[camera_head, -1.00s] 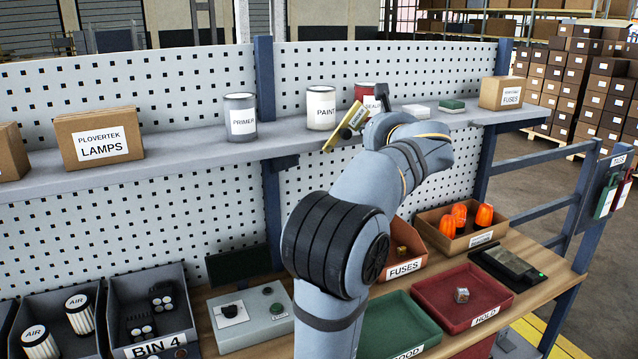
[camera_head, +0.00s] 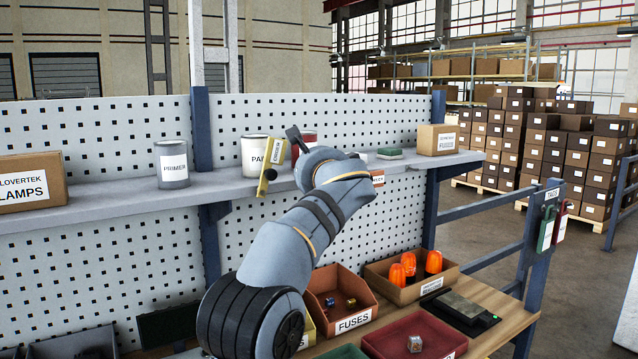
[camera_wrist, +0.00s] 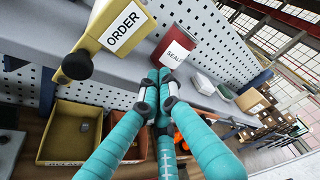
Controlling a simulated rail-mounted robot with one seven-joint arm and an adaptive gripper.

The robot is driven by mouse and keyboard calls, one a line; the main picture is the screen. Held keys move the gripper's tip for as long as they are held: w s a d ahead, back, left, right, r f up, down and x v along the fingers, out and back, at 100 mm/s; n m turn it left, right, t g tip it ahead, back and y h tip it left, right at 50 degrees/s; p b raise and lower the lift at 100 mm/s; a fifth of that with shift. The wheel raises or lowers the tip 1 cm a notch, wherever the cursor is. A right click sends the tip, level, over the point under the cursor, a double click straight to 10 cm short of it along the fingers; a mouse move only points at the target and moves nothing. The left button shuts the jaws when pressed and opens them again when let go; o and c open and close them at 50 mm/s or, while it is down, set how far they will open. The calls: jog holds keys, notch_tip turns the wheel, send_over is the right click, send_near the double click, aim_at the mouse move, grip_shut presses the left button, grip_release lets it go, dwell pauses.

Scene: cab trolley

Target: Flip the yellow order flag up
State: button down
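The yellow order flag (camera_head: 272,162) is a flat yellow plate with a white ORDER label, at the shelf's front edge. It stands tilted, its top leaning right, with a dark knob (camera_head: 270,174) low on it. In the wrist view the flag (camera_wrist: 98,43) is large at upper left, its black knob (camera_wrist: 76,66) facing the camera. My gripper (camera_wrist: 158,82) is shut and empty, its teal fingers together at the tips. The fingertips are to the right of the knob and look apart from it. In the head view my arm hides the gripper's fingers.
The shelf (camera_head: 110,212) carries a primer can (camera_head: 172,160), a paint can (camera_head: 250,152), a red can (camera_head: 308,140) and boxes. Below are a fuses bin (camera_head: 355,322), a bin of orange beacons (camera_head: 395,292) and a red tray (camera_head: 385,345). A pegboard (camera_head: 370,225) stands behind.

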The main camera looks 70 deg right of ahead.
jog(key=b+v, duration=0.3)
jog(key=v, duration=0.7)
jog(key=shift+s, duration=0.15)
jog(key=shift+d, duration=0.2)
